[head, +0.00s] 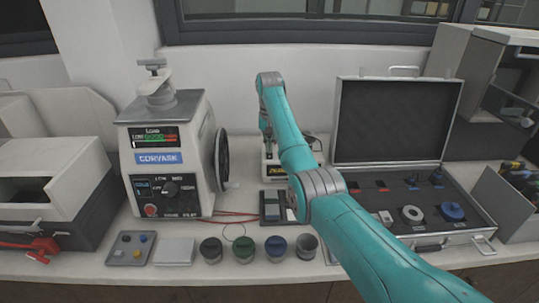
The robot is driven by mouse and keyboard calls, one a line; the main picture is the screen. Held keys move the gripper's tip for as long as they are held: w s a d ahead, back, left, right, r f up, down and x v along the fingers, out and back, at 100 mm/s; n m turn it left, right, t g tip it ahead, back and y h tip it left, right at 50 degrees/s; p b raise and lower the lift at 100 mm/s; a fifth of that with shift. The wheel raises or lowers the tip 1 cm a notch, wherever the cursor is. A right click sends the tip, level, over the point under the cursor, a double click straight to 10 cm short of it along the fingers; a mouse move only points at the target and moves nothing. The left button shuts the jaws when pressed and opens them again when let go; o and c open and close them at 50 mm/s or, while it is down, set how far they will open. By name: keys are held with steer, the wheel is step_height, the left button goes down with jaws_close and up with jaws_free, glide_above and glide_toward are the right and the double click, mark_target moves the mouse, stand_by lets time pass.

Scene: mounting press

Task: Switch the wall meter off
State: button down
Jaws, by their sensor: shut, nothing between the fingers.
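A small pale box (272,170) with a yellow and black label stands at the back of the bench, against the wall. It is probably the wall meter, but my teal arm covers much of it, and its switch cannot be made out. My gripper (268,143) is a small dark shape beneath the far end of my arm, just above or in front of the box's left part. It is shut and empty. Whether it touches the box cannot be told.
The mounting press (167,160) with its black handwheel stands to the left. An open case (397,125) of parts stands to the right. Several dark cups (243,250) line the front. A red cable (228,213) and a small dark tray (270,207) lie between.

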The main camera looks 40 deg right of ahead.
steer(key=shift+f, duration=0.4)
steer(key=shift+r, duration=3.55)
steer(key=shift+s, duration=0.1)
